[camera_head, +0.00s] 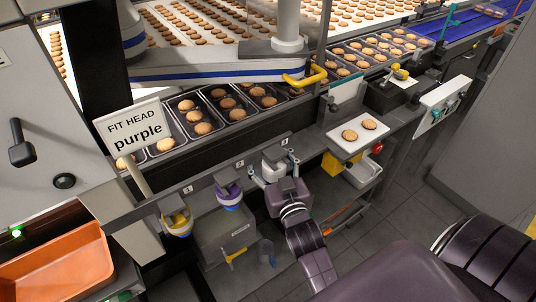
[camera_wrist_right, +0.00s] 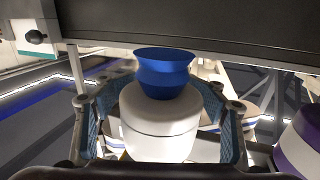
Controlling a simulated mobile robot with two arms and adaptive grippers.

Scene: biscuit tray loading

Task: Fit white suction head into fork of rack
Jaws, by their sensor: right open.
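The white suction head (camera_head: 273,158) is at the rack rail (camera_head: 215,172), below the rightmost number label. My right gripper (camera_head: 274,174) is around it, fingers open on either side. In the right wrist view, the white body (camera_wrist_right: 160,125) with its blue cup (camera_wrist_right: 165,73) stands upright between the open fingers of my right gripper (camera_wrist_right: 160,110), with a gap on both sides. Whether it is fully seated in its fork is hidden. A purple-and-white head (camera_head: 229,195) and a yellow-and-white head (camera_head: 178,221) hang further left. My left gripper is out of view.
A sign (camera_head: 134,132) reads "FIT HEAD purple", unlike the task's white. A grey box (camera_head: 222,236) stands below the rack. A white plate with two biscuits (camera_head: 343,143) is to the right, an orange bin (camera_head: 55,272) at lower left. Biscuit trays (camera_head: 215,112) line the conveyor behind.

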